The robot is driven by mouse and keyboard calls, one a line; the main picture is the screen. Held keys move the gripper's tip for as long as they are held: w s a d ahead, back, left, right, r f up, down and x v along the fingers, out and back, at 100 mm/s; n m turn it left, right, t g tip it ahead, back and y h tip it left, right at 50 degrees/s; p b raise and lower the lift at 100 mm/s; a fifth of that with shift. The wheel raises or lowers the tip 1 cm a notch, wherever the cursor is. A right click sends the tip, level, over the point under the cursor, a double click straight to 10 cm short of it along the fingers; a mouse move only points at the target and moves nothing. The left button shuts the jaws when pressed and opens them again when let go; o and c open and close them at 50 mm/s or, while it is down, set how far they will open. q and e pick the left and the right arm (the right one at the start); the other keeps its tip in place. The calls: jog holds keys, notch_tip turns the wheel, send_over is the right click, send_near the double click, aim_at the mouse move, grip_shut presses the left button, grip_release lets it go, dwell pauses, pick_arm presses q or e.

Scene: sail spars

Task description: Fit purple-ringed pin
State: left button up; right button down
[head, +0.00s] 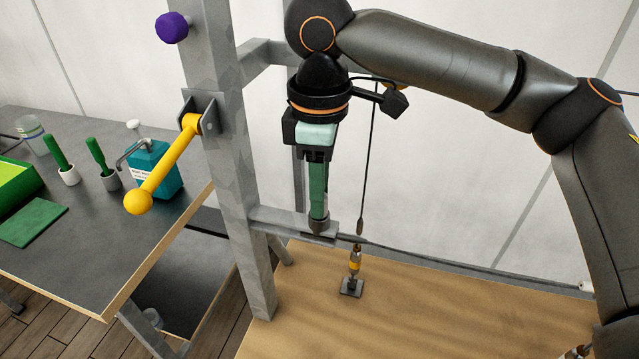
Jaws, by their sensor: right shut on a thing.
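My right gripper (318,222) points straight down in front of the grey metal frame, with its green fingers close together. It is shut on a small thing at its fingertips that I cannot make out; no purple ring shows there. The fingertips are by the frame's low crossbar (275,219); whether they touch it I cannot tell. A yellow spar (165,165) with a ball end slants down left from a grey bracket (213,112) on the post (233,190). A purple knob (172,27) sits higher on the post. My left gripper is out of view.
A thin cable runs down to a brass-coloured fitting (355,262) on the wooden surface (420,310), right of the gripper. A dark-topped table (90,255) at left holds green-handled tools (62,158), a teal bottle (160,170) and a green tray (15,182).

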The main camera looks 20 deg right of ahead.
jog(key=shift+f, duration=0.1)
dwell(0.3)
jog(key=c, duration=0.5)
grip_release()
notch_tip(320, 180, up, 8)
jog(key=shift+f, duration=0.2)
